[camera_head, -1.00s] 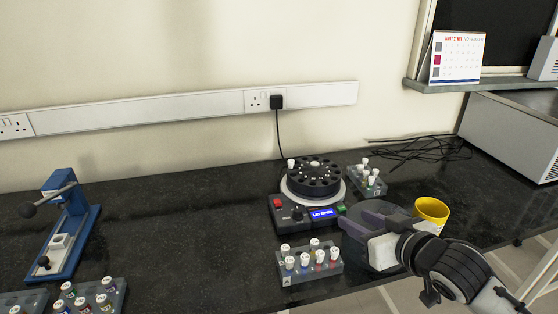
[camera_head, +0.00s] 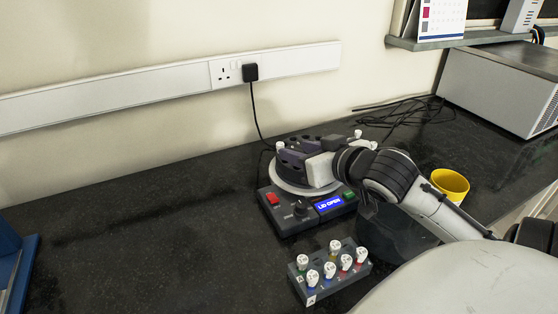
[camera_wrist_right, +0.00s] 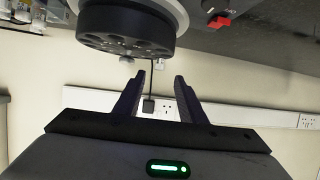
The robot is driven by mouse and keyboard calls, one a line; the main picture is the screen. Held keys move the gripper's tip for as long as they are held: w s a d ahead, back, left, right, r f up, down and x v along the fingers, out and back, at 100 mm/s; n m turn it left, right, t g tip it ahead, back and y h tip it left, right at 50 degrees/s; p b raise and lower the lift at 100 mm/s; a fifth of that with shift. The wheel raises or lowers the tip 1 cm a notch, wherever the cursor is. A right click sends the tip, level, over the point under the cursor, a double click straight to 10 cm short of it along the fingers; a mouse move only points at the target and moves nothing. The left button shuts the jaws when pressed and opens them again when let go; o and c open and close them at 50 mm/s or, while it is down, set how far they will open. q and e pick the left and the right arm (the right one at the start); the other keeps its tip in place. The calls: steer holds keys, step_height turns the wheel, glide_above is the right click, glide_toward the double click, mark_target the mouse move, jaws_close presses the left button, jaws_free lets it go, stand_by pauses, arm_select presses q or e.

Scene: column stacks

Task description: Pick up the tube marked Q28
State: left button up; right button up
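I cannot read the mark Q28 on any tube. A dark centrifuge (camera_head: 287,217) with its display lit "LID OPEN" stands mid-bench. A white-capped tube (camera_head: 280,147) shows at the left edge of its rotor; a white cap also shows by the rotor rim in the right wrist view (camera_wrist_right: 127,59). My right gripper (camera_head: 287,154) is over the rotor and hides much of it. In the right wrist view its fingers (camera_wrist_right: 159,77) are apart with nothing between them. A front rack (camera_head: 323,287) holds several white-capped tubes with coloured bands. My left gripper is out of view.
A yellow cup (camera_head: 450,187) stands right of my right arm. A white cap (camera_head: 358,133) shows behind the arm; its rack is mostly hidden. Black cables (camera_head: 410,120) lie at the back, near a grey box (camera_head: 497,85).

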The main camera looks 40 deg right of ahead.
mark_target(282, 145)
steer(key=shift+b+x, duration=0.35)
steer(key=shift+x, duration=2.85)
steer(key=shift+r, duration=0.1)
steer(key=shift+c, duration=0.3)
jaws_close()
